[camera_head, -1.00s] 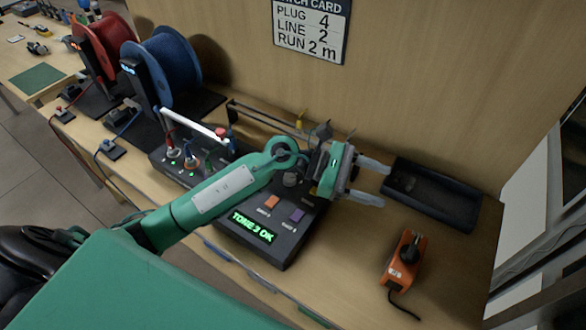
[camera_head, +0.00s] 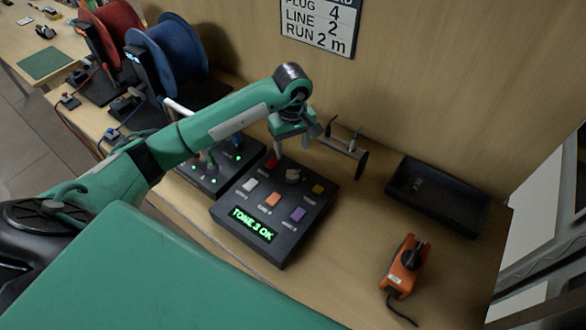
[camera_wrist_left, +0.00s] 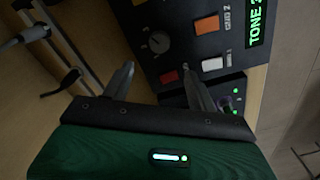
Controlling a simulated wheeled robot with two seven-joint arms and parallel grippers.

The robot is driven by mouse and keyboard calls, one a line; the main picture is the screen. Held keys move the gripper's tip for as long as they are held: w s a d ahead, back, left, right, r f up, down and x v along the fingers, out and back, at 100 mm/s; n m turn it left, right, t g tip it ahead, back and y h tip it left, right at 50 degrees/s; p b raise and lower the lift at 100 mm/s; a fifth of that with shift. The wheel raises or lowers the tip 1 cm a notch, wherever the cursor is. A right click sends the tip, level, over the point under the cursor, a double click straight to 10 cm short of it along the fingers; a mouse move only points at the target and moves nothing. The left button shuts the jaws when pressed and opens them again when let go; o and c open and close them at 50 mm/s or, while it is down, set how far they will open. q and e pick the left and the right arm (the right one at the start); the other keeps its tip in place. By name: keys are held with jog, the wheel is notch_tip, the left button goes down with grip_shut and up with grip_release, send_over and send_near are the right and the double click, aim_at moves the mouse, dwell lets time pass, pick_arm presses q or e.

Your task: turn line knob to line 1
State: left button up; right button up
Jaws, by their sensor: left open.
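The line knob, a round grey dial (camera_head: 293,176), sits near the back of the dark button panel (camera_head: 240,211). It also shows in the left wrist view (camera_wrist_left: 159,42), with a pale pointer mark and small marks around it. My left gripper (camera_head: 296,146) is above and behind the knob, pointing down, its fingers partly hidden by the hand. In the left wrist view its fingers (camera_wrist_left: 159,66) are spread and empty, and the knob lies beyond the gap between the tips, apart from them. The panel's display (camera_head: 253,225) reads "TONE 3 OK". My right gripper is not seen.
Colored buttons surround the knob, including an orange one (camera_head: 273,200). A black tray (camera_head: 475,214) and an orange device (camera_head: 405,264) stand to the right. A thin bar (camera_head: 342,146) stands behind the panel. The wall card (camera_head: 318,25) reads plug 4, line 2, run 2 m.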

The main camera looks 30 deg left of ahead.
aim_at(292, 174)
pick_arm(q)
notch_tip(292, 174, down, 11)
jog(key=p, duration=0.3)
jog(key=shift+f, duration=0.15)
jog(key=shift+c, duration=0.5)
